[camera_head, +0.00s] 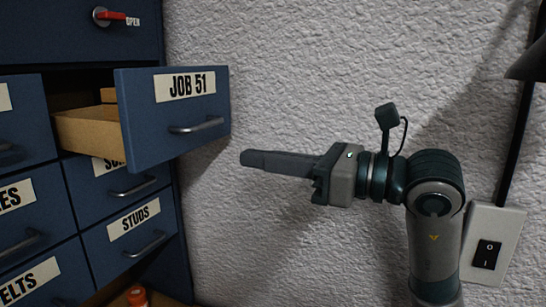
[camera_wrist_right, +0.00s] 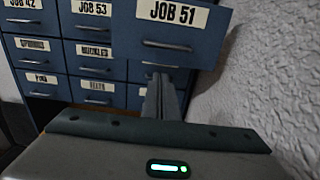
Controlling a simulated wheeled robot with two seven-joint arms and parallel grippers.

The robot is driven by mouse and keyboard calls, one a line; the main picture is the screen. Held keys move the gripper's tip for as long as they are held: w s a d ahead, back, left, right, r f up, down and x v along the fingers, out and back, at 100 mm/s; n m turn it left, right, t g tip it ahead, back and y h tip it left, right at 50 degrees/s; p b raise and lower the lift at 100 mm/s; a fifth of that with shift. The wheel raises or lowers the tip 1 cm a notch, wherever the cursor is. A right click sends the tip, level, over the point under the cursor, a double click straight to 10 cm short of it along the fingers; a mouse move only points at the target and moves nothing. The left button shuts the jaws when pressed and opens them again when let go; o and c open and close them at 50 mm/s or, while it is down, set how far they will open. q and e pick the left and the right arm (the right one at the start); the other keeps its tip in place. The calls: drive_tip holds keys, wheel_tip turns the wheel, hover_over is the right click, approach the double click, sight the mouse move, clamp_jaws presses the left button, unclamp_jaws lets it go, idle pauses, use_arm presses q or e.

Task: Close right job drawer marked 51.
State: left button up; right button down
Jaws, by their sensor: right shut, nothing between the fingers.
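The blue drawer marked JOB 51 (camera_head: 172,112) is pulled out of the blue cabinet, with its wooden side and part of its open inside showing. Its grey bar handle (camera_head: 197,126) is on the front. In the head view my right gripper (camera_head: 246,159) points left, just right of and slightly below the drawer front, apart from it. Its fingers are together and hold nothing. In the right wrist view the fingers (camera_wrist_right: 160,88) point at the cabinet, below the JOB 51 drawer (camera_wrist_right: 172,30). My left gripper is not in view.
Other labelled drawers, such as STUDS (camera_head: 130,230), are shut below. A red latch (camera_head: 108,16) marked OPEN is above. A rough white wall (camera_head: 300,70) stands close on the right, with a switch (camera_head: 487,254). An orange-capped item (camera_head: 137,296) is at the bottom.

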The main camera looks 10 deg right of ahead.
sight(190, 149)
drive_tip(key=p+x, duration=0.1)
drive_tip(key=x, duration=0.9)
drive_tip(key=shift+w+a+p, duration=0.1)
drive_tip(key=shift+a+p, duration=0.1)
drive_tip(key=shift+p, duration=0.15)
